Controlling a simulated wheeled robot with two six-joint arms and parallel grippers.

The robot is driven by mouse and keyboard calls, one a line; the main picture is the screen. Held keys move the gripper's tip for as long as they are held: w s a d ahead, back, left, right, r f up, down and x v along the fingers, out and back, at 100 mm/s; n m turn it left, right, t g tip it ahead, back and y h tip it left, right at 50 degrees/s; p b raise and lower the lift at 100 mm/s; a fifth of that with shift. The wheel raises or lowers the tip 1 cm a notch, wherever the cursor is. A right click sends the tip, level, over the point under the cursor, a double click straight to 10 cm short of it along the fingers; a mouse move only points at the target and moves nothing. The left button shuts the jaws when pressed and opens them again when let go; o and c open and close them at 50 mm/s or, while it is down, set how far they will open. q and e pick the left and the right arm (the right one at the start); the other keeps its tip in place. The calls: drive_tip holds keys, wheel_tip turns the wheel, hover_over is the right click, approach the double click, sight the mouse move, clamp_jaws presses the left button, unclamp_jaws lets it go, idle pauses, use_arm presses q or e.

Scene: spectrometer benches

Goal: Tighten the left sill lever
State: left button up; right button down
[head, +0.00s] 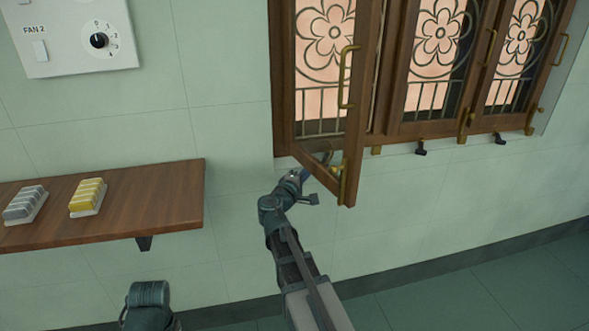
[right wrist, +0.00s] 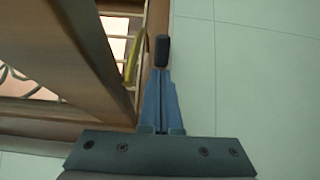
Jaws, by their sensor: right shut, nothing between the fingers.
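Two small black sill levers (head: 420,148) (head: 499,138) show under the middle and right window panels in the head view. The left sill lever cannot be made out there, behind the open left casement (head: 347,130) and my right gripper (head: 322,163). In the right wrist view a dark, upright knob (right wrist: 162,50), likely the left lever's handle, stands right at the tips of my right gripper (right wrist: 160,75). Its blue fingers are shut with nothing between them. Whether they touch the knob I cannot tell. My left gripper is out of view.
The open casement's wooden frame (right wrist: 85,60) lies close on the left of my right fingers. A brass handle (right wrist: 134,55) is also close by. A wooden shelf (head: 150,190) with grey (head: 25,205) and yellow (head: 87,197) blocks is at left. The wall right of the fingers is clear.

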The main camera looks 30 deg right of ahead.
drive_tip(key=shift+s+d, duration=0.75)
drive_tip(key=shift+s, duration=0.45)
